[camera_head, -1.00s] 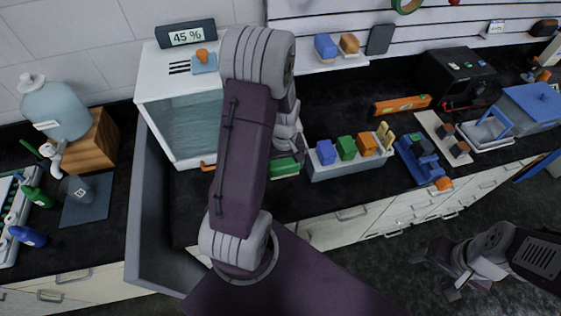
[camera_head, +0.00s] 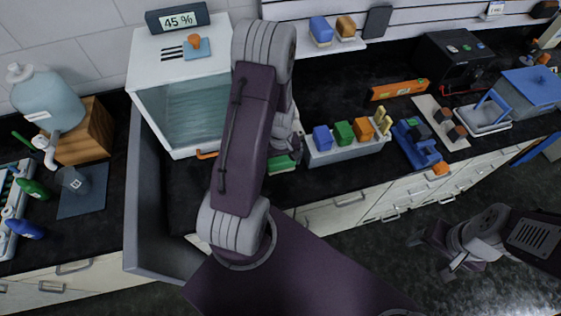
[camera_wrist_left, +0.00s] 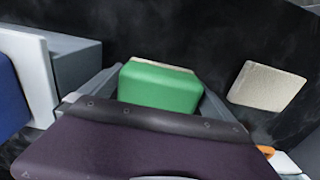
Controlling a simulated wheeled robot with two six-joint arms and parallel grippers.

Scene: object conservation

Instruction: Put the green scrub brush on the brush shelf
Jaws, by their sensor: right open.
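My right gripper (camera_head: 430,255) is open and empty, low at the right, over the floor.
A grey caddy (camera_head: 350,152) with blue, green and orange blocks stands right of my left gripper. A pale slab (camera_wrist_left: 267,87) lies near the brush in the wrist view. The dark counter behind the caddy is partly clear.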

